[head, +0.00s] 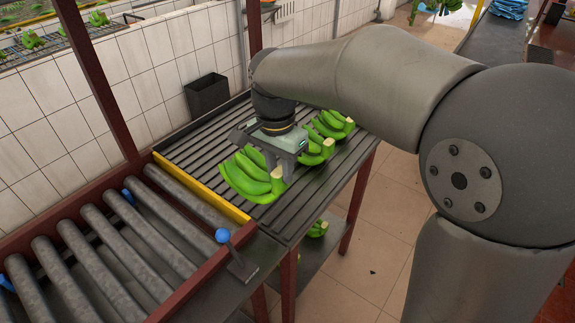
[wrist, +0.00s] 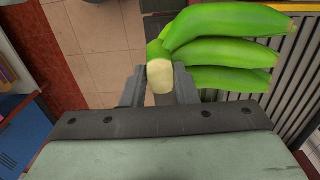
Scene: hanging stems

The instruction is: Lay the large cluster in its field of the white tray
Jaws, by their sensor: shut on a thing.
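A green banana cluster (head: 248,178) is at the front of the dark slatted table, below my gripper (head: 278,166). In the wrist view, the cluster (wrist: 222,48) points right, and its pale cut crown sits between the two fingers of my gripper (wrist: 159,80). The gripper is shut on that crown. I cannot tell whether the bananas touch the slats or hang just above them. I cannot make out a white tray in either view.
More green clusters (head: 335,124) lie behind on the slatted table (head: 195,150). A black bin (head: 207,95) stands by the tiled wall. A roller conveyor (head: 110,240) with a yellow edge and a blue-knobbed lever (head: 223,236) adjoin the table. Another cluster (head: 318,228) is on the lower shelf.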

